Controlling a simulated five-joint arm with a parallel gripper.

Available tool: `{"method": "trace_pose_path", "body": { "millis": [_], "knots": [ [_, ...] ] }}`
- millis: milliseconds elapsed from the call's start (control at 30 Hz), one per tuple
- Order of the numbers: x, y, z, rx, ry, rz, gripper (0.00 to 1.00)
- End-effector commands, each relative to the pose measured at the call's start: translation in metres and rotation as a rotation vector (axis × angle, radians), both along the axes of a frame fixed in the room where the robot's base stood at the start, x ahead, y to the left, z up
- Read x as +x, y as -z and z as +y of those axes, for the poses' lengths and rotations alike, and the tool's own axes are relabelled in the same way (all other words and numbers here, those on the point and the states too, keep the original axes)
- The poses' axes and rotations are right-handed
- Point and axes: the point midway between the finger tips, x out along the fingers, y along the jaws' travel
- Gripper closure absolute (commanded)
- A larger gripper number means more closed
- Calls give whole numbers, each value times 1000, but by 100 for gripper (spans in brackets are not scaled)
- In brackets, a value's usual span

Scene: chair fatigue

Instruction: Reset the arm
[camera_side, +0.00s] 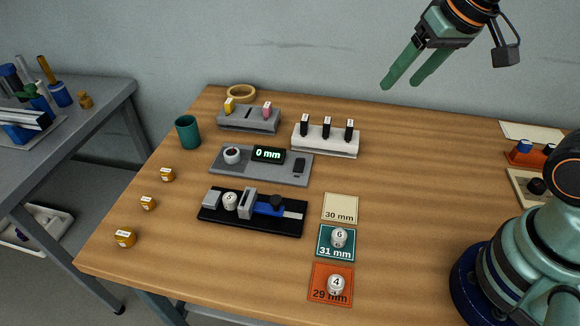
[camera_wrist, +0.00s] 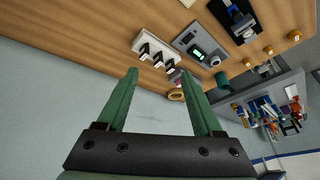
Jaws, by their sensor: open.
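My gripper (camera_side: 407,76) is raised high above the back of the wooden table (camera_side: 420,140), near the wall. Its two green fingers are apart with nothing between them. In the wrist view the gripper (camera_wrist: 165,88) also shows open fingers, with the wall behind and the table tipped along the top. No object touches the fingers.
A gauge reading 0 mm (camera_side: 262,167), a white rack with black pieces (camera_side: 325,146), a grey rack (camera_side: 249,122) and a black fixture (camera_side: 252,213) stand on the table. Cards (camera_side: 340,208) lie right, a green cup (camera_side: 188,131) left. Space around the gripper is clear.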

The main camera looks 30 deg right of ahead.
Motion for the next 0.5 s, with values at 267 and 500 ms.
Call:
{"method": "trace_pose_path", "body": {
  "millis": [267,500],
  "knots": [
    [-20,12,-16,-106,-160,-46,32],
    [-20,12,-16,-109,-165,-45,32]
  ]
}}
